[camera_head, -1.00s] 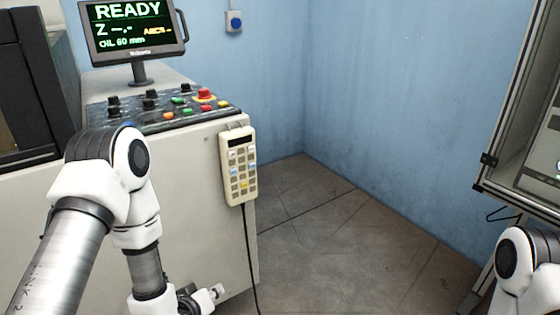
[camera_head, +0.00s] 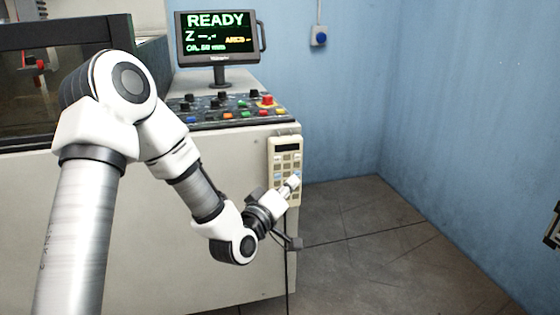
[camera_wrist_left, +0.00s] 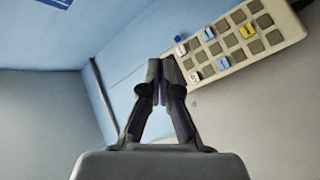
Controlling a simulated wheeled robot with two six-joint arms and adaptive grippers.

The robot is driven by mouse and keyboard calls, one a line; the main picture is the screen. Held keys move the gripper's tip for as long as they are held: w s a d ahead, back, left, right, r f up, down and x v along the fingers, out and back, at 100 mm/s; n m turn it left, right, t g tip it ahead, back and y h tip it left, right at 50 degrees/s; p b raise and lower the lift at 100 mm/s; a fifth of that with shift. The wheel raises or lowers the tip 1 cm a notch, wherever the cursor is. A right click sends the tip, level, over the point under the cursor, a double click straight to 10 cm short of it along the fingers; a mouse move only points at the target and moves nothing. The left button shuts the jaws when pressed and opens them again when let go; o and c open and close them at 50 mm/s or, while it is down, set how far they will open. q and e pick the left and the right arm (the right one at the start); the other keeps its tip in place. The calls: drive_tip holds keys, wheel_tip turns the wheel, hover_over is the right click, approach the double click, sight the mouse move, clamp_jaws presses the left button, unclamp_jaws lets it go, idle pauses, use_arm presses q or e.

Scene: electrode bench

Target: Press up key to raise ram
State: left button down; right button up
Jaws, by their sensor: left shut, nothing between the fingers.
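The beige keypad pendant (camera_head: 286,150) hangs on the side of the grey cabinet at its right end. In the left wrist view the pendant (camera_wrist_left: 243,58) lies tilted at the upper right, with rows of grey keys and a few white, blue and yellow ones. My left gripper (camera_head: 294,181) is in front of the pendant's lower part and hides some keys there. In the left wrist view its fingers (camera_wrist_left: 161,65) are together and empty, to the left of the pendant's near end. The key labels are too small to read. My right gripper is not in view.
A monitor (camera_head: 219,36) reading READY stands on the cabinet behind a control panel (camera_head: 232,113) with several knobs and buttons. A cable hangs below the pendant. A blue button box (camera_head: 319,37) is on the wall. The floor (camera_head: 375,245) at right is clear.

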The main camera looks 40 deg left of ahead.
sight(277, 159)
use_arm(q)
drive_tip(key=w+a, duration=0.2)
drive_tip(key=w+a+p, duration=0.1)
drive_tip(key=a, duration=0.1)
drive_tip(key=w+a, duration=0.2)
drive_tip(key=a, duration=0.1)
drive_tip(key=shift+w+p, duration=0.3)
drive_tip(key=shift+p, duration=0.1)
idle(1.1)
drive_tip(key=shift+w+a, duration=0.25)
